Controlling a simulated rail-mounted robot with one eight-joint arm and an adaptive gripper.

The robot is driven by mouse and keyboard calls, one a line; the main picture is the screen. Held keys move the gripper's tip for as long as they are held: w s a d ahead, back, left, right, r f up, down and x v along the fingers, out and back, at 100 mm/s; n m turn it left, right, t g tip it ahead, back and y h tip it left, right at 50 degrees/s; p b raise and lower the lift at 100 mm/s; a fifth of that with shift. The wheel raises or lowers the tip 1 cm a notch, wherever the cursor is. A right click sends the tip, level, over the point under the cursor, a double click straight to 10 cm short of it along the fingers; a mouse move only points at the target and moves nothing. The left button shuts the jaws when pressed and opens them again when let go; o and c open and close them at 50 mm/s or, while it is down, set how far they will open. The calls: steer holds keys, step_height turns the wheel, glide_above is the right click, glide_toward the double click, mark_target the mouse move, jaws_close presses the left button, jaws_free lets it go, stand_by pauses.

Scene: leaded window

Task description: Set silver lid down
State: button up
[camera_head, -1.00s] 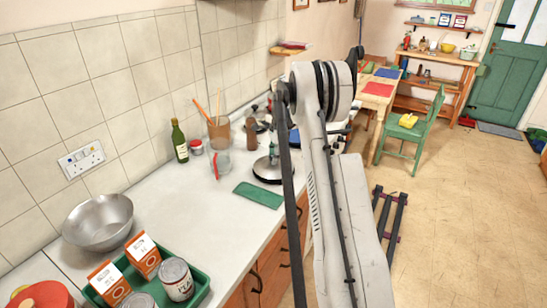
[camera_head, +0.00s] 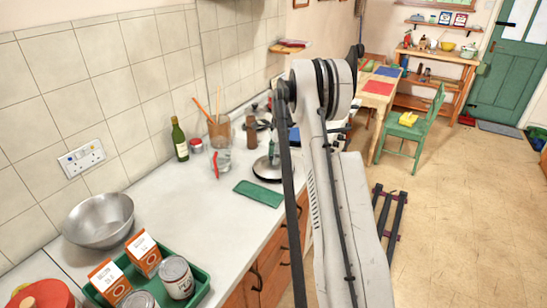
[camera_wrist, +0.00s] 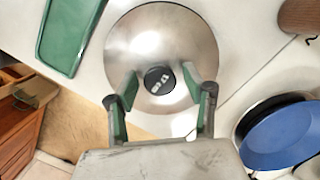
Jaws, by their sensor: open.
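The silver lid (camera_wrist: 128,48) is a round, shiny disc with a black knob (camera_wrist: 158,80) at its centre. In the head view the lid (camera_head: 266,174) lies flat and appears to rest on the white worktop, just beyond a green mat (camera_head: 259,193). My gripper (camera_wrist: 160,76) is open above the lid, with one finger on each side of the knob and a visible gap to it. In the head view my gripper (camera_head: 273,151) is small and partly hidden by my arm.
The green mat (camera_wrist: 68,35) lies close to the lid. A blue round item (camera_wrist: 282,135) and a brown cylinder (camera_wrist: 300,15) are nearby. A glass jar (camera_head: 221,161), bottle (camera_head: 179,140), steel bowl (camera_head: 99,220) and green tray (camera_head: 200,287) stand along the worktop.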

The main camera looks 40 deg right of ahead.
step_height(320, 180, up, 12)
steer(key=d+b, duration=0.1)
steer(key=b, duration=0.1)
steer(key=s+a+r+n+t+h, duration=0.1)
steer(key=s+a+r+n, duration=0.3)
steer(key=a, duration=0.5)
steer(key=s+a+r+n+t, duration=0.1)
steer(key=s+a+r+n, duration=0.2)
steer(key=a+r, duration=0.4)
steer(key=s+a+r+n+h, duration=0.1)
steer(key=s+a+r+n, duration=0.3)
steer(key=a, duration=0.6)
steer(key=s+a+f+n+t, duration=0.2)
steer(key=s+a+n, duration=0.4)
steer(key=s+a, duration=0.3)
steer(key=s+a+f+n+t, duration=0.2)
steer(key=s+a+n, duration=0.4)
steer(key=s+a, duration=0.4)
steer(key=s+f, duration=0.1)
steer(key=s, duration=0.4)
steer(key=shift+f, duration=0.35)
